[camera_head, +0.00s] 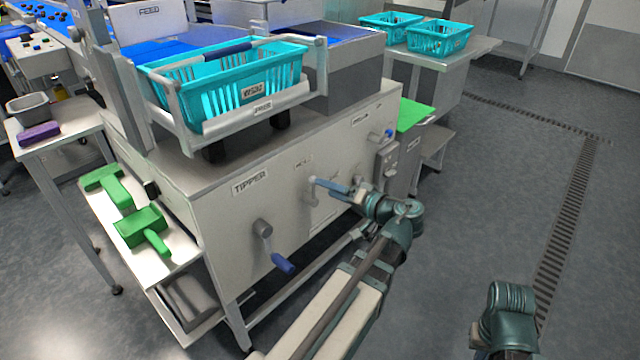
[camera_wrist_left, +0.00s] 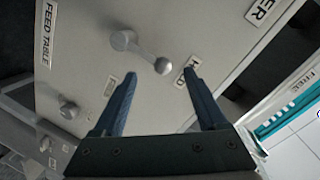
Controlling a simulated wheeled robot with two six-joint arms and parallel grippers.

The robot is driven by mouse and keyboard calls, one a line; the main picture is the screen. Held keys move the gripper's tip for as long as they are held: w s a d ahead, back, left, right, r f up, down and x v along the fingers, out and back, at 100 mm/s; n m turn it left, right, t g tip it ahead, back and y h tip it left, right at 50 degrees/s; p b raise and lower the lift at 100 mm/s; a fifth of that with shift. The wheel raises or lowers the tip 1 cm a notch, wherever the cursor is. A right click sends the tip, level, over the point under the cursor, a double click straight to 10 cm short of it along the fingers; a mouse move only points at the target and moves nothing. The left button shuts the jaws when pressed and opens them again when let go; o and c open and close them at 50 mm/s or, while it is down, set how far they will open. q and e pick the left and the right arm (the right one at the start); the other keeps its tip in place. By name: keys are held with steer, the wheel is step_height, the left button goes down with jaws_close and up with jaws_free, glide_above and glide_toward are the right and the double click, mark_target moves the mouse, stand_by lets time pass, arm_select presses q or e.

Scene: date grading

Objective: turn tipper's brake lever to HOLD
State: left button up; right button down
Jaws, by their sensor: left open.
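The tipper (camera_head: 225,215) is a pale cabinet with a TIPPER label on its front. Its brake lever (camera_wrist_left: 144,54) is a grey arm with a round hub and a ball end, clear in the left wrist view; in the head view it is small and partly covered by my gripper. The ball end points roughly towards a label (camera_wrist_left: 192,68) that a finger partly hides. Another label (camera_wrist_left: 110,85) sits below the hub. My left gripper (camera_wrist_left: 160,73) is open, with the ball end between and just beyond its fingertips; contact cannot be told. It also shows in the head view (camera_head: 332,187).
A crank with a blue handle (camera_head: 283,263) sticks out of the front, left of my gripper. A teal crate (camera_head: 220,92) stands in the cradle on top. Green scoops (camera_head: 140,226) lie on a side shelf.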

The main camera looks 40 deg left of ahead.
arm_select(q)
steer(key=p+v, duration=0.1)
steer(key=v, duration=0.8)
steer(key=s+d+f+m+h, duration=0.3)
steer(key=d+f+m+h, duration=0.2)
steer(key=d+f+h, duration=0.55)
steer(key=s+d+f+m+g+h, duration=0.1)
steer(key=s+d+f+m+h, duration=0.15)
steer(key=d, duration=0.55)
steer(key=s+d+f+m+g+h, duration=0.1)
steer(key=s+d+f+m+h, duration=0.2)
steer(key=d, duration=0.5)
step_height(320, 180, up, 34)
steer(key=y+p, duration=0.1)
steer(key=p, duration=3.5)
steer(key=shift+s+a+n, duration=0.15)
steer(key=shift+s+n, duration=0.05)
steer(key=shift+n, duration=0.15)
steer(key=shift+r, duration=0.1)
